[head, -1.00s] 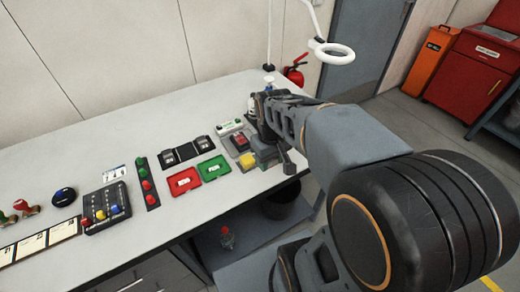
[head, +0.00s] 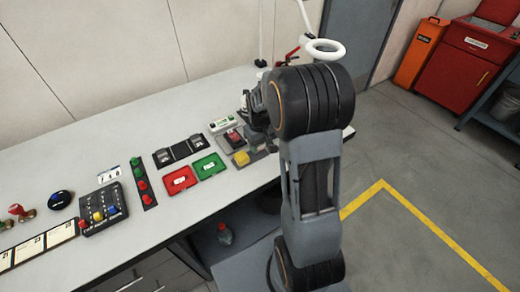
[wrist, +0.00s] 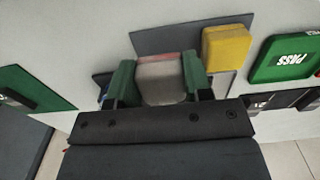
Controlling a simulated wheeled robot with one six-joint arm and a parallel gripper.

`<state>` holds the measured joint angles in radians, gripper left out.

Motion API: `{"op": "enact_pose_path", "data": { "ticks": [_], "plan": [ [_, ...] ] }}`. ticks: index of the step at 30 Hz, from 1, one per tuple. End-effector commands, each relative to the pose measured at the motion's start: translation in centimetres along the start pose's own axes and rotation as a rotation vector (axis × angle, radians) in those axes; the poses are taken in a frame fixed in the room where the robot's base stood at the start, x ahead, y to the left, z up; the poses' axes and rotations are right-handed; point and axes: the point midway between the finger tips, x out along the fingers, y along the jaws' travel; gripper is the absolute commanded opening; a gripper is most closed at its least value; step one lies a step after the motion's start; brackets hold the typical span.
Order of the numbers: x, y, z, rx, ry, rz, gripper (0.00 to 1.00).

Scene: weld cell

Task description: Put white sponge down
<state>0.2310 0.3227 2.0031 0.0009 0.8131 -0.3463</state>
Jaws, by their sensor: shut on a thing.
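In the wrist view, the white sponge (wrist: 162,84) is a greyish-white block between the two green fingers of my gripper (wrist: 158,66). The gripper is shut on it. A pinkish-red strip shows just beyond its far edge. A dark grey mat (wrist: 180,36) lies beyond the fingers, with a yellow sponge (wrist: 226,47) at its right. I cannot tell whether the white sponge touches the surface below. In the head view my arm hides the white sponge and most of the gripper. The yellow sponge (head: 241,158) shows left of the arm.
In the wrist view a green PASS tray (wrist: 292,56) lies at right. In the head view a red tray (head: 179,180) and a green tray (head: 208,166) lie left of the mat. A white ring lamp (head: 328,48) stands behind.

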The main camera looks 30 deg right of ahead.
Motion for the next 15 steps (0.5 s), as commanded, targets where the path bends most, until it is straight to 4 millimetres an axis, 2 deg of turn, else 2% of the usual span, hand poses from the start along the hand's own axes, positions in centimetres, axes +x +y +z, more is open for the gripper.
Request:
{"op": "enact_pose_path", "data": {
  "ticks": [7, 15],
  "plan": [
    [3.0, 0.1, -0.1, 0.0, -0.003, -0.001, 0.2],
    [3.2, 0.1, -0.1, 0.001, 0.0, 0.0, 0.2]
  ]
}}
